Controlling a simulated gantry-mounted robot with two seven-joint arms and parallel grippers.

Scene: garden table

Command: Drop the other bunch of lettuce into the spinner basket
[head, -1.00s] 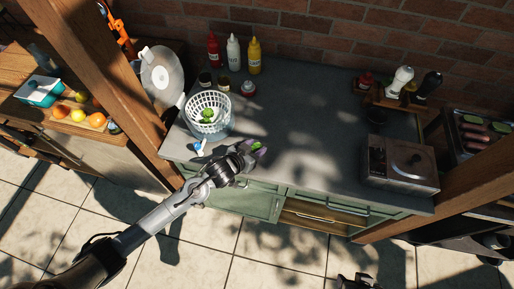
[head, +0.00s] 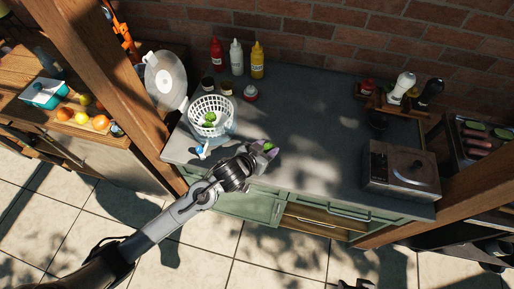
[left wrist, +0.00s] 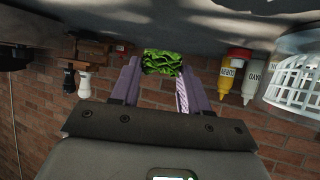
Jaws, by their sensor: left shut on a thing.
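The spinner basket (head: 228,104) is white and slotted, and sits in its clear bowl at the left of the counter. One green bunch of lettuce (head: 209,118) lies inside it. My left gripper (head: 265,149) is to the right of the basket and nearer the counter's front edge. It is shut on the other bunch of lettuce (head: 268,146). In the left wrist view this bunch (left wrist: 161,62) shows between the purple fingertips, and the white basket (left wrist: 295,82) is at the right edge. A small dark part of my right arm (head: 357,284) shows at the bottom edge; its jaws are unclear.
A round lid (head: 165,80) leans left of the basket. Red (head: 217,53), white (head: 237,57) and yellow (head: 257,60) bottles and small jars stand behind it. A metal box (head: 400,171) is at the right. The middle of the counter (head: 310,130) is clear.

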